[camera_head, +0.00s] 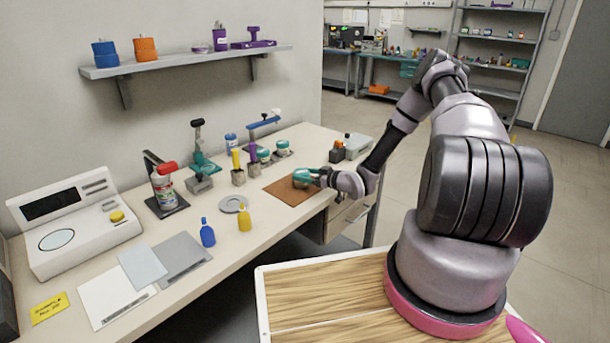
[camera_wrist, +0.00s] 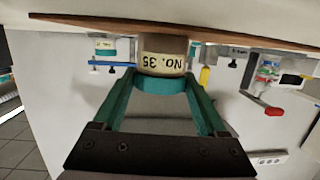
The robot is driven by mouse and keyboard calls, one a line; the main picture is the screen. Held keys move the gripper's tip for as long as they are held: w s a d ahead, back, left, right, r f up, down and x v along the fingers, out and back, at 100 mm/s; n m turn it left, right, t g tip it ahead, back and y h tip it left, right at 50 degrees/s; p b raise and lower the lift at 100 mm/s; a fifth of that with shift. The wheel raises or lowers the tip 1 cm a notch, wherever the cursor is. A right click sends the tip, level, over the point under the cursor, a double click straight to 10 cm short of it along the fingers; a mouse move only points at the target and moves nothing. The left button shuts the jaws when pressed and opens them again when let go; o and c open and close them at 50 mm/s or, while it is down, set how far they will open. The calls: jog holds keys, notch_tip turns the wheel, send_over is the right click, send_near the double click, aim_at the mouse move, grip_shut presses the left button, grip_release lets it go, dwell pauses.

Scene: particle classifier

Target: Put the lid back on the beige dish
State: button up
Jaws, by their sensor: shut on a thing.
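In the wrist view, which is upside down, the beige dish (camera_wrist: 163,45) stands on a brown mat and bears a "NO. 35" label. The teal lid (camera_wrist: 162,84) is at the dish's top, with no gap visible between them. My gripper (camera_wrist: 161,76) has its two green fingers on either side of the lid, shut on it. In the head view, my gripper (camera_head: 303,177) is low over the brown mat (camera_head: 286,196), near the right end of the workbench. There the dish is mostly hidden by the gripper.
Several small labelled containers (camera_head: 238,176) stand left of the mat. A grey round plate (camera_head: 232,204), a yellow bottle (camera_head: 244,218) and a blue bottle (camera_head: 207,232) are nearer the front. A black-and-orange item (camera_head: 337,152) and a grey-green box (camera_head: 357,146) stand behind the mat.

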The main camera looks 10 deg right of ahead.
jog(key=o, duration=1.3)
jog(key=shift+c, duration=0.2)
jog(key=v, duration=1)
jog(key=shift+s+d+r, duration=0.15)
jog(key=shift+s, duration=0.05)
jog(key=shift+d+r, duration=0.2)
jog(key=w+d+r+m+g+h, duration=0.15)
jog(key=d+r+h, duration=0.25)
jog(key=r, duration=0.5)
jog(key=d+r+m+g+h, duration=0.15)
jog(key=d+r+h, duration=0.25)
jog(key=r, duration=0.6)
jog(key=s+r+m+h, duration=0.25)
jog(key=s+r, duration=0.25)
jog(key=r, duration=0.5)
jog(key=s+a+r+m, duration=0.2)
jog(key=s+r, duration=0.3)
jog(key=s, duration=0.4)
jog(key=s+a+r+m+g+y, duration=0.1)
jog(key=s+a+r+m, duration=0.1)
jog(key=s+a+r, duration=0.3)
jog(key=s+a+r+m+g+y, duration=0.1)
jog(key=s+r, duration=0.4)
jog(key=s, duration=0.8)
jog(key=shift+s+a+r+m, duration=0.35)
jog(key=shift+a+m, duration=0.5)
jog(key=shift+a, duration=0.3)
